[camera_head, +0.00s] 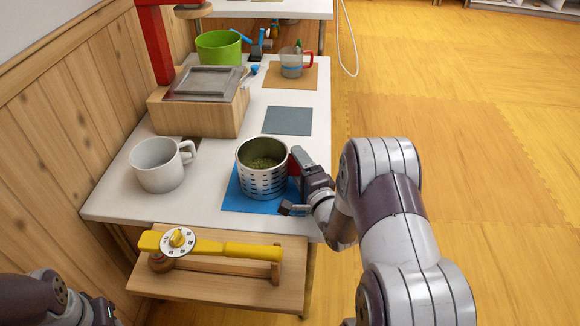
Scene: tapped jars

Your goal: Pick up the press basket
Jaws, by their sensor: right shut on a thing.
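The press basket (262,183) is a silver perforated metal cup with green bits inside. It stands upright at the front right of the white table, over a blue mat (233,198); I cannot tell whether it touches the mat. My right gripper (293,178) is at the basket's right side, shut on it near a red part that looks like its handle. The fingertips are partly hidden. My left arm shows at the bottom left corner, and its gripper jaws are not clearly visible.
A white mug (160,164) stands left of the basket. Behind are a wooden press with a red post (197,110), a grey mat (288,121), a measuring jug (292,63) and a green pot (218,47). A yellow-handled tool (225,248) sits on a lower wooden shelf in front.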

